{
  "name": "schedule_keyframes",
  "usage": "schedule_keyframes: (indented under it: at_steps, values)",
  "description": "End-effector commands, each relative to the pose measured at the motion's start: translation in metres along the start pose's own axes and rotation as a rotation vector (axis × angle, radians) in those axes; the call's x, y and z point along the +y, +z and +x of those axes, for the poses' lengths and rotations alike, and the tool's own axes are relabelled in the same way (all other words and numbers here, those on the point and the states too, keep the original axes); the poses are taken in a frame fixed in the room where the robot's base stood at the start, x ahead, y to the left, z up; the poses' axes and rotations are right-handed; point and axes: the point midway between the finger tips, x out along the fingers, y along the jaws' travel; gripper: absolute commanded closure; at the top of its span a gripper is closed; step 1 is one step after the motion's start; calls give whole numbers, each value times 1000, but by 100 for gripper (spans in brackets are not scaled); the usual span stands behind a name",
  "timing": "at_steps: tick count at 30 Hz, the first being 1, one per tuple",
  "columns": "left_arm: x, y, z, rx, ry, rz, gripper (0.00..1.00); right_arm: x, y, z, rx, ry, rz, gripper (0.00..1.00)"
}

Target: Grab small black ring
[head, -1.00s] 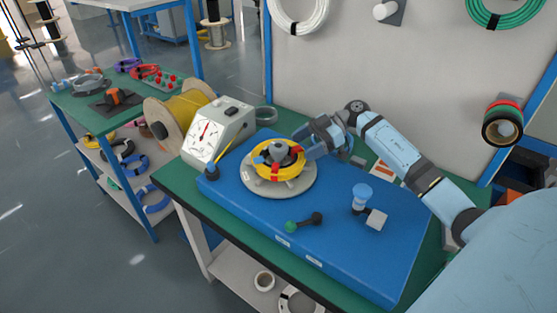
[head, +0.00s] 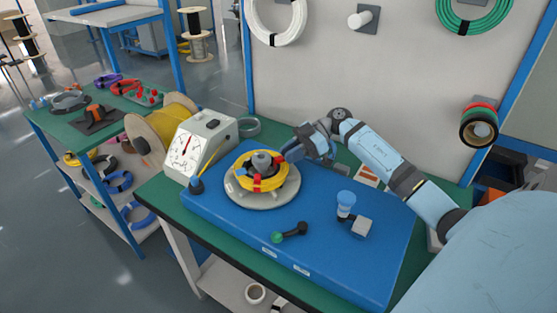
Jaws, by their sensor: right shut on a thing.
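No small black ring can be picked out with certainty in the head view. My right gripper (head: 289,156) reaches in from the right and is shut at the back right edge of a yellow cable coil (head: 245,178) with red ties. The coil sits around a grey hub (head: 262,161) on a round light turntable (head: 285,197). The fingertips are small and partly hidden, so the exact grip is unclear. A black-fronted roll (head: 477,135) with red and green bands hangs on the wall panel at the right. My left gripper is not in view.
The turntable stands on a blue board (head: 330,262) on the green-topped bench. A dial gauge box (head: 188,150) and yellow cable spool (head: 170,117) stand left. The board's front right is clear.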

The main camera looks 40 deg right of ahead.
Motion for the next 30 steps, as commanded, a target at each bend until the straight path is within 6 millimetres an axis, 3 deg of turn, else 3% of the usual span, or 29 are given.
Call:
schedule_keyframes:
  at_steps: [8, 24, 30]
  values:
    - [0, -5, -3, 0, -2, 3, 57, -2, -24, -5, 4, -10, -4, 100]
    - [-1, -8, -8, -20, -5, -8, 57, -1, -137, -55, -1, -4, -3, 100]
    - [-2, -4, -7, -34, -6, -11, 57, 0, -166, -67, -1, -3, -1, 100]
